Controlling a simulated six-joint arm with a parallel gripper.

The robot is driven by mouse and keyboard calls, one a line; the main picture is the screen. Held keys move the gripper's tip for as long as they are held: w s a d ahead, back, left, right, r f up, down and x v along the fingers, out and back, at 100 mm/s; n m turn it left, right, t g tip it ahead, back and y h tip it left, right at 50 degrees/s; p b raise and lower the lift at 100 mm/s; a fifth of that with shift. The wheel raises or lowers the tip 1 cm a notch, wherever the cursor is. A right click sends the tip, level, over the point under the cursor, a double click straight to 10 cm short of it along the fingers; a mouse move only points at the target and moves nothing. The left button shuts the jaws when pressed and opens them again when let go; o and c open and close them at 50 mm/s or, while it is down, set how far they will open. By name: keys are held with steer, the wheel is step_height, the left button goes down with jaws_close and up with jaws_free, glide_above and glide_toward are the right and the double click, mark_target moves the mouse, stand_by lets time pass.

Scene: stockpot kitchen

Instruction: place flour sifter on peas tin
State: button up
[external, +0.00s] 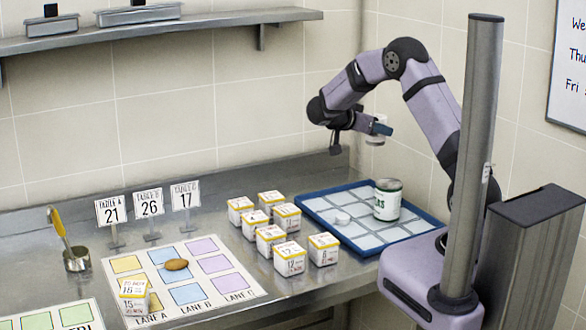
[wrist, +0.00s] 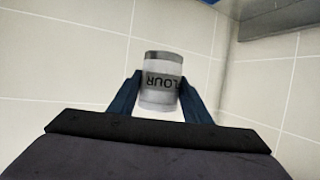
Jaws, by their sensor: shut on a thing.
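The flour sifter (wrist: 160,97) is a small white and grey can with a dark band reading "LOUR", which looks inverted in the wrist view. My gripper (wrist: 160,82) is shut on it, with one blue finger on each side. In the external view, my gripper (external: 380,128) holds the sifter (external: 377,140) high above the counter, roughly over the tray. The peas tin (external: 387,203) is white and green, upright on the blue tray, below the gripper. Part of its label shows. The sifter is clear of the tin.
A lane mat (external: 240,284), number signs (external: 149,205) and a metal cup (external: 77,262) are further left. A wall shelf (external: 200,22) is above.

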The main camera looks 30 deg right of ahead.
steer(key=m+g, duration=0.2)
glide_above(388, 183)
steer(key=shift+h, duration=0.4)
steer(key=shift+d+f+p, duration=0.1)
steer(key=shift+f+p, duration=1.1)
steer(key=shift+f, duration=3.7)
steer(key=shift+f, duration=0.2)
steer(key=o, duration=1.2)
steer(key=shift+c, duration=0.2)
steer(key=shift+r, duration=0.1)
